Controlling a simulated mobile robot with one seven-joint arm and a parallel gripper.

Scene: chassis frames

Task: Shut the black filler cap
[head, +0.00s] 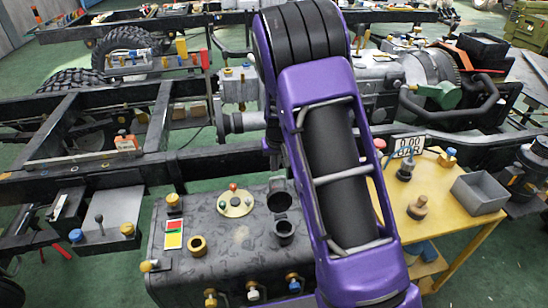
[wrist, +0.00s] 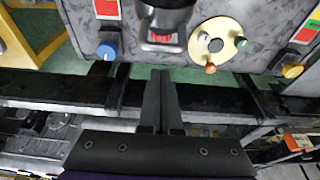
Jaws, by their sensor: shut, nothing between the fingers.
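The black filler cap (head: 280,198) stands raised on the far side of the round black filler neck (head: 284,230), on top of the dark grey tank (head: 225,262). The neck's dark mouth shows uncovered. In the wrist view the black cap (wrist: 165,22) is at the top edge, partly cut off, with a red part at its lower side. My gripper (wrist: 161,73) is shut and empty. In that view its fingertips lie below the cap, apart from it, over the gap between tank and frame rail. The gripper is hidden behind my arm in the head view.
A round cream plate (head: 235,203) with small coloured knobs is beside the filler. Yellow-topped fittings (head: 197,245) stand on the tank. The black frame rail (head: 90,180) runs behind it. A yellow table (head: 430,225) with a grey bin (head: 479,194) stands right.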

